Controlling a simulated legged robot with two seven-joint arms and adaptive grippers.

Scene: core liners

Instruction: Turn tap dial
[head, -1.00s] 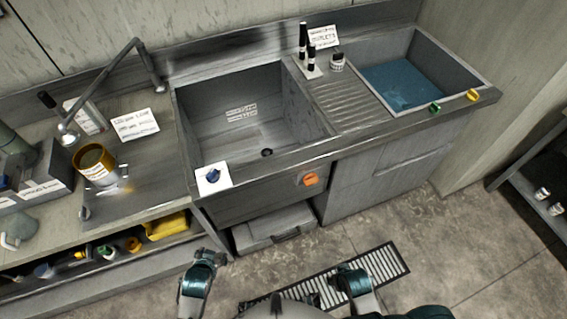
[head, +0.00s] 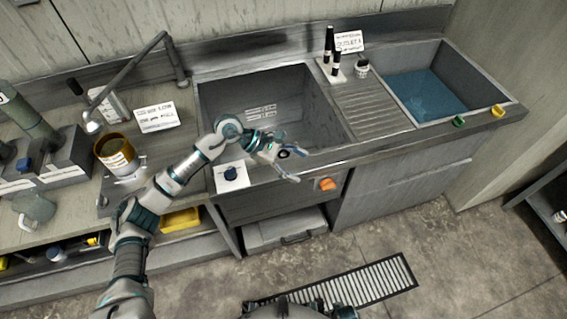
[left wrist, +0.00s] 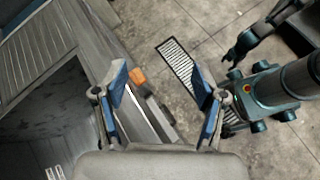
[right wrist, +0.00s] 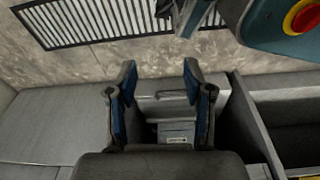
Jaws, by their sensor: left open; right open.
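An orange dial (head: 327,184) sits on the front face below the left sink basin; it also shows in the left wrist view (left wrist: 138,77), between the fingers and nearer the left one. A blue dial (head: 230,173) stands on a white plate at the basin's front-left corner. Green (head: 459,121) and yellow (head: 498,110) dials sit on the right basin's front rim. My left gripper (head: 299,166) is open and empty over the left basin's front edge, up and left of the orange dial, apart from it. My right gripper (right wrist: 160,78) is open and empty, pointing toward the cabinet fronts.
The left basin (head: 215,100) is empty; the right basin (head: 430,95) holds blue liquid. Dark bottles (head: 330,45) and a jar stand between them. A floor grate (head: 350,285) lies in front.

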